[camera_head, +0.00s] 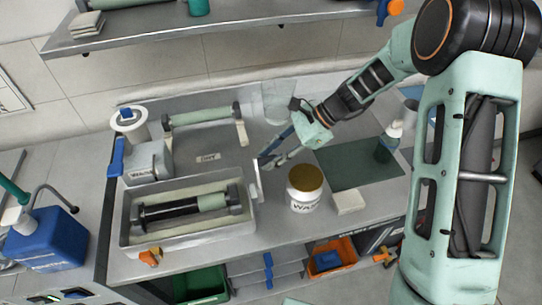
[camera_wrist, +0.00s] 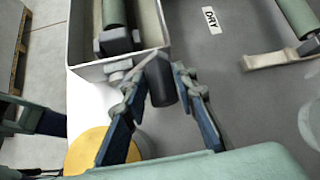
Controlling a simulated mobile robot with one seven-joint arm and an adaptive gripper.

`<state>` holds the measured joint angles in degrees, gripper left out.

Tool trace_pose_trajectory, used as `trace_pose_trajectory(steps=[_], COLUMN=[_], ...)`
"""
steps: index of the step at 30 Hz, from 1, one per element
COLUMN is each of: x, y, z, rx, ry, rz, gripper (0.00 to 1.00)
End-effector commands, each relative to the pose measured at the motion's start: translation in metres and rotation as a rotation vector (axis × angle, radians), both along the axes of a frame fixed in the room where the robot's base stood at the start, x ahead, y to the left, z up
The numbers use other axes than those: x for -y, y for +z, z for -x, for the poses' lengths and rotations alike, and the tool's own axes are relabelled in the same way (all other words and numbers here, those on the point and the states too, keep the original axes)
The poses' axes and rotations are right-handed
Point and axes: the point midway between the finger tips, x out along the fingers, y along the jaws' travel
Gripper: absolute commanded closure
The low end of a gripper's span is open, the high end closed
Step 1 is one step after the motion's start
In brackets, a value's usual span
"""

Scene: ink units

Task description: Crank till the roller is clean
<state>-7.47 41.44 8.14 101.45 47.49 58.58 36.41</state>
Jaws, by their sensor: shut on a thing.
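The roller (camera_head: 180,208) lies in a grey tray (camera_head: 130,240) at the front left of the bench. Its left part is black and its right end is pale green. A green part of the roller (camera_wrist: 114,14) also shows in the wrist view. The crank (camera_head: 254,182) stands at the tray's right end. My gripper (camera_head: 268,167) is over the crank, with its fingers closed around the dark crank handle (camera_wrist: 161,84) in the wrist view. How much of the handle is between the fingers is partly hidden.
A jar with a brown-gold lid (camera_head: 305,178) stands close right of the tray. A white block (camera_head: 348,202) and a dark green mat (camera_head: 360,164) lie further right. Another roller (camera_head: 200,116) rests behind, near a "DRY" label (camera_head: 208,158). A shelf (camera_head: 150,37) hangs above.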

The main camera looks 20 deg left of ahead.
Motion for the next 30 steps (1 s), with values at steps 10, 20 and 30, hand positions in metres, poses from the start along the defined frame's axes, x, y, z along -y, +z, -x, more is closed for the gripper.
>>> trace_pose_trajectory(steps=[10,20,30], x=[-0.0012,-0.0009,0.0085], y=[-0.0018,-0.0019,0.0079], z=[-0.0034,-0.0023,-0.0066], rx=[0.007,0.004,0.006], ry=[-0.006,-0.005,-0.003], rz=[0.000,0.001,0.001], gripper=[1.00,0.64,0.64])
